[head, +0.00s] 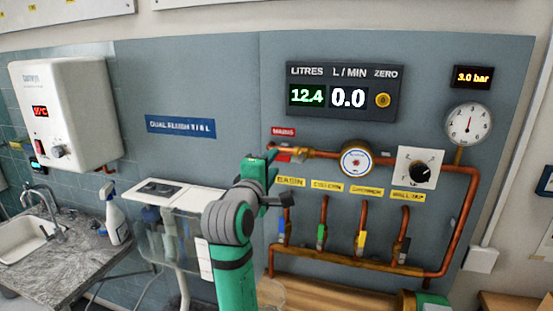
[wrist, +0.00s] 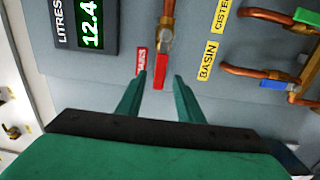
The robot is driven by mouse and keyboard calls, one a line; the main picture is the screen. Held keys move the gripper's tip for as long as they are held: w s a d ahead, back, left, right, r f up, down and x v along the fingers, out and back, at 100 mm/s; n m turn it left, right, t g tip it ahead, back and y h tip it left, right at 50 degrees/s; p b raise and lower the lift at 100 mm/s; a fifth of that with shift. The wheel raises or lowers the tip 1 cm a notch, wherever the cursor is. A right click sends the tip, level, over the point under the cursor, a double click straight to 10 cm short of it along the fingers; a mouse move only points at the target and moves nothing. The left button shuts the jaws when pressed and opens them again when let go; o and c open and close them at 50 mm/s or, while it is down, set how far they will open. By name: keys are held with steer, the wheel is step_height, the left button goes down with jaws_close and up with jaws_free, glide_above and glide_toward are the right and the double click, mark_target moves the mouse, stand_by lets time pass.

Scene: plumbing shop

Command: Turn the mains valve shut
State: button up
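The mains valve has a red lever (wrist: 161,72) on a brass body (wrist: 164,43). The lever lies in line with the copper pipe in the wrist view. In the head view the red lever (head: 283,158) shows under the red mains label (head: 283,132), partly hidden by my gripper (head: 272,158). In the wrist view my gripper (wrist: 161,76) is open, with one green finger on each side of the lever's end. Nothing is held. I cannot tell whether either finger touches the lever.
A meter panel (head: 343,92) above reads 12.4 litres and 0.0 L/min. Right of the valve are a round meter (head: 357,159), a black knob (head: 420,174) and a pressure gauge (head: 469,124). Branch valves with coloured levers, including a blue one (head: 282,231), stand below.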

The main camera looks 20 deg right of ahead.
mark_target(277, 158)
steer(key=shift+x, duration=2.45)
jaws_close()
